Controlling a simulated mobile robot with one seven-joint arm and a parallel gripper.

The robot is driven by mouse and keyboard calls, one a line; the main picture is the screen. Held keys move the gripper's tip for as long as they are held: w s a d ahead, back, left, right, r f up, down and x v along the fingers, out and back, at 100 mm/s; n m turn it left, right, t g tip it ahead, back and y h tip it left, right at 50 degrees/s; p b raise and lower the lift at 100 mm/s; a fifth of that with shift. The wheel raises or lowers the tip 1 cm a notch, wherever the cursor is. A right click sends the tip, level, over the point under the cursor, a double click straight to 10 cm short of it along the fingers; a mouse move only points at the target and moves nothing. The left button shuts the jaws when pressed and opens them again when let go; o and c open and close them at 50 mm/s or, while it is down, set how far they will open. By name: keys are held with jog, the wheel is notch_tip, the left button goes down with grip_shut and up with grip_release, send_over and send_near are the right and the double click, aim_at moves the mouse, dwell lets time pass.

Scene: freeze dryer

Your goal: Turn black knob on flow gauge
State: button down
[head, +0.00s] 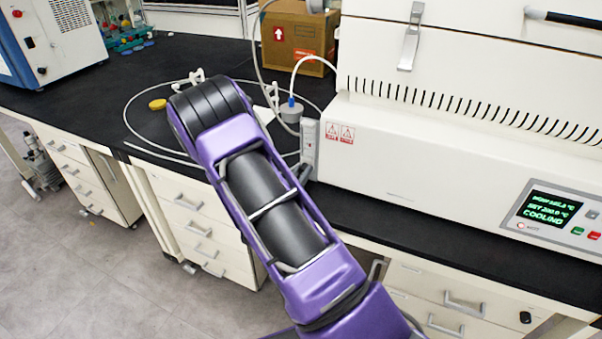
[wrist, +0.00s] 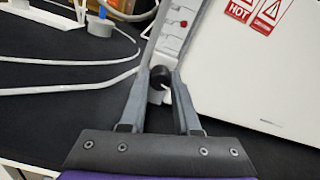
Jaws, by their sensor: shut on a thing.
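The flow gauge (head: 309,143) is a slim pale upright block at the left end of the white freeze dryer in the head view.
The white freeze dryer (head: 430,165) with a lit display stands to the right. Pale tubes (wrist: 70,75) lie on the black bench to the left of the gauge. A cardboard box (head: 300,35) and a yellow lid (head: 157,104) are on the bench.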

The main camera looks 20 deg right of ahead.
jog(key=shift+n+p, duration=0.3)
jog(key=shift+n, duration=0.2)
jog(key=n+p, duration=0.2)
jog(key=n, duration=0.2)
jog(key=shift+r+n+p, duration=0.15)
jog(key=shift+n+p, duration=0.15)
jog(key=shift+p, duration=0.05)
jog(key=n+p, duration=0.1)
jog(key=n, duration=0.3)
jog(key=shift+n, duration=0.3)
jog(key=n, duration=1.1)
jog(key=shift+n, duration=0.4)
jog(key=c, duration=0.6)
grip_release()
